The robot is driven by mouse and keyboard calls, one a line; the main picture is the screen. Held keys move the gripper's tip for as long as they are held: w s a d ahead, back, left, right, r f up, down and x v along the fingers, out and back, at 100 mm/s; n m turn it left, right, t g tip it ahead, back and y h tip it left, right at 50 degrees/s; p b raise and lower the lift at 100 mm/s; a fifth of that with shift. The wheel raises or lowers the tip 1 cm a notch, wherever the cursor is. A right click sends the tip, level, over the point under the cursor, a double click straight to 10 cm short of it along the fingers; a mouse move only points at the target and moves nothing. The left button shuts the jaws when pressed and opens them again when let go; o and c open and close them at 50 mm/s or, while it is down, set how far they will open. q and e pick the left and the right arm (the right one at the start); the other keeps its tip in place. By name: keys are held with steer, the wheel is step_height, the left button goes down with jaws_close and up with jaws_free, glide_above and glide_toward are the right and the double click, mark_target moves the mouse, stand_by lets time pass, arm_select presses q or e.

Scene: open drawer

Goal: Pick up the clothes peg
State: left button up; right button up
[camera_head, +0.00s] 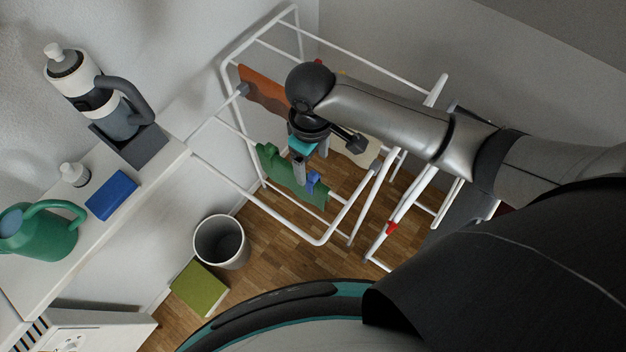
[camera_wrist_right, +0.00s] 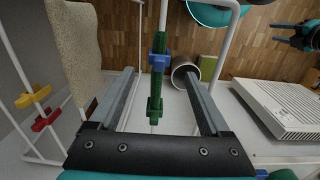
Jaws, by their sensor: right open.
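Several clothes pegs show on a white drying rack. A blue peg (camera_head: 313,182) sits at the green cloth (camera_head: 280,168) in the head view; the wrist view shows a blue peg (camera_wrist_right: 158,52) and a green peg (camera_wrist_right: 154,106) along the edge-on green cloth. My right gripper (camera_head: 311,162) is above the rack, jaws open; in the wrist view its fingers (camera_wrist_right: 158,75) stand on either side of the green cloth and pegs, apart from them. A red peg (camera_head: 391,228) is on the rack's right part. A dark gripper, probably my left one (camera_wrist_right: 298,36), shows at the wrist view's right edge.
The white rack (camera_head: 331,238) has rails around my right gripper, with an orange cloth (camera_head: 262,90) and a beige cloth (camera_wrist_right: 72,45). A bin (camera_head: 221,243) and an olive box (camera_head: 199,288) stand on the floor. A shelf (camera_head: 50,255) at left holds a watering can and bottles.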

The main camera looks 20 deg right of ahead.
mark_target(314, 182)
step_height(314, 182, down, 10)
steer(key=shift+d+r+b, duration=0.15)
steer(key=shift+b, duration=0.7)
jaws_close()
